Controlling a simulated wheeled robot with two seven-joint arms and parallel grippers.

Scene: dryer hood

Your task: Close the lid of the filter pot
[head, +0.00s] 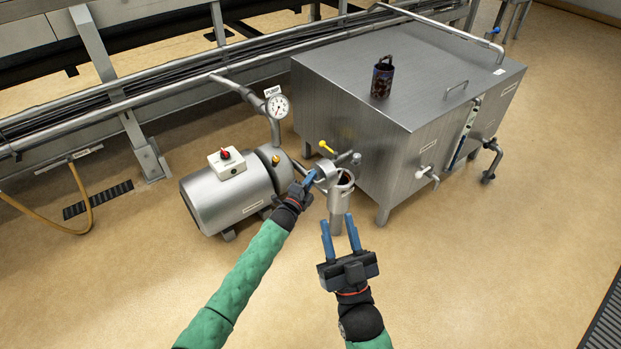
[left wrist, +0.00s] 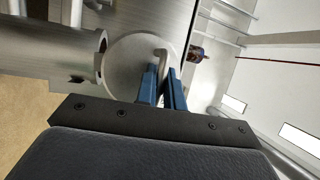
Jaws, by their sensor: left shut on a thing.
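The filter pot (head: 338,207) is an upright steel cylinder between the pump and the tank; its dark mouth shows open at the top. Its round grey lid (head: 327,174) is raised and tilted at the left side of the mouth. My left gripper (head: 310,179) is shut on the lid's handle. In the left wrist view the lid (left wrist: 130,62) is a plain disc, with its bent handle (left wrist: 162,53) at the blue fingertips (left wrist: 160,75). My right gripper (head: 338,226) is open and empty, in front of the pot in the picture, fingers pointing toward it.
A steel pump (head: 235,195) with a gauge (head: 277,107) stands left of the pot. A large steel tank (head: 400,140) stands right and behind, with a dark perforated basket (head: 382,80) on top. A yellow-handled valve (head: 326,147) is just behind the pot. The front floor is clear.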

